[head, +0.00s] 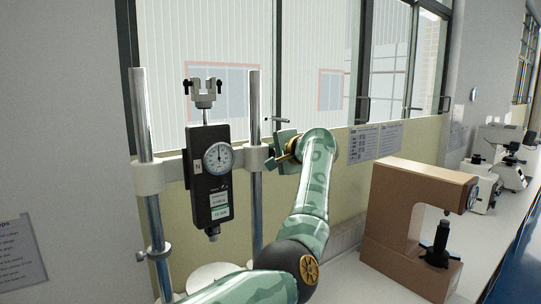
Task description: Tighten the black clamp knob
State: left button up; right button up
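A force gauge (210,180) with a dark body and a round dial hangs on a pale crosshead (149,177) between two upright steel columns. My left arm comes up from the lower left and bends back toward the stand. My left gripper (277,153) points left at the crosshead's right end, beside the right column (255,205). I cannot clearly make out the black clamp knob; the gripper covers the spot at the crosshead's right end. Whether the fingers are open or shut on something does not show. My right gripper is not in view.
A small lever (277,120) sticks out just above the gripper. A collar (153,254) with a side screw sits low on the left column. A brown tester (402,230) stands on the bench to the right, with microscopes (497,160) beyond. Windows and a wall lie behind.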

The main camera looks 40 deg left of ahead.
pick_arm(q)
jog(key=shift+r+h+p, duration=0.25)
jog(key=shift+h+p, duration=0.45)
jog(key=shift+h, duration=0.2)
jog(key=shift+f+g+h+p, duration=0.1)
jog(key=shift+g+h+p, duration=0.2)
jog(key=shift+h+p, duration=0.1)
jog(key=o, duration=1)
jog(key=shift+c, duration=0.2)
